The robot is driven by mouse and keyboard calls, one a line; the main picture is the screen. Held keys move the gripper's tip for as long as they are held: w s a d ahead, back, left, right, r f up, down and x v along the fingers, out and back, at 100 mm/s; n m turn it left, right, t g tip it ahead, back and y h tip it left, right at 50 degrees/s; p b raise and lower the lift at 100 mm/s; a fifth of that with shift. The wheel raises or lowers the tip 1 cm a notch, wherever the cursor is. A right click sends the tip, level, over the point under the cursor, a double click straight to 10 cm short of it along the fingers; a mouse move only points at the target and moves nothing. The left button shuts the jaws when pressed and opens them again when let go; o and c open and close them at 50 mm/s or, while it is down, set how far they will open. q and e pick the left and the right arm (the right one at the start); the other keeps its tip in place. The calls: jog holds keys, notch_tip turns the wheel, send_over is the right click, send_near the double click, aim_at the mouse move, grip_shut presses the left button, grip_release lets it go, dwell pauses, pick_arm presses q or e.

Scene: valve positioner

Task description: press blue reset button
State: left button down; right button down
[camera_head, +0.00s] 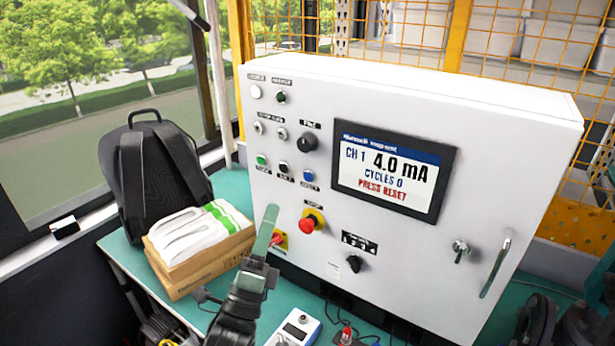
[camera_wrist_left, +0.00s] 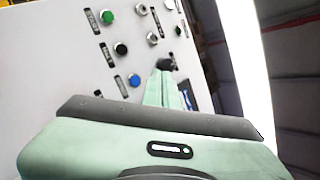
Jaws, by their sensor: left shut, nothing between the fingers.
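The blue button (camera_head: 308,176) is at the right end of a row of small buttons on the white control panel (camera_head: 390,270). It also shows in the left wrist view (camera_wrist_left: 135,80), left of my fingers. My left gripper (camera_head: 269,216) is shut and empty. In the head view its fingertips are below and left of the blue button, in front of the panel's lower left part. In the left wrist view the closed fingers (camera_wrist_left: 163,78) point toward a black knob (camera_wrist_left: 165,64); the gap to the panel cannot be judged. My right gripper is not in view.
A green button (camera_head: 261,160) and a black button (camera_head: 284,165) share the row. A red emergency stop (camera_head: 307,224) sits below. The screen (camera_head: 392,170) reads "4.0 mA", "CYCLES 0", "PRESS RESET". A cardboard box (camera_head: 197,260) and black backpack (camera_head: 157,172) stand left.

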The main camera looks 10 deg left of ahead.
aim_at(308, 177)
pick_arm(q)
jog(key=shift+s+r+m+t+h, duration=0.3)
jog(key=shift+s+r+m+t, duration=0.1)
jog(key=shift+r+m+t, duration=0.35)
jog(key=shift+r, duration=0.1)
jog(key=shift+w+d, duration=0.1)
jog(key=shift+w, duration=0.05)
jog(key=w+d+b, duration=0.1)
jog(key=w, duration=0.1)
jog(key=w+d+b, duration=0.1)
jog(key=w, duration=0.2)
jog(key=w+d+b, duration=0.1)
jog(key=w, duration=0.2)
jog(key=shift+w, duration=0.1)
dwell(1.6)
jog(key=shift+w+d+b, duration=0.1)
jog(key=shift+w+b, duration=0.25)
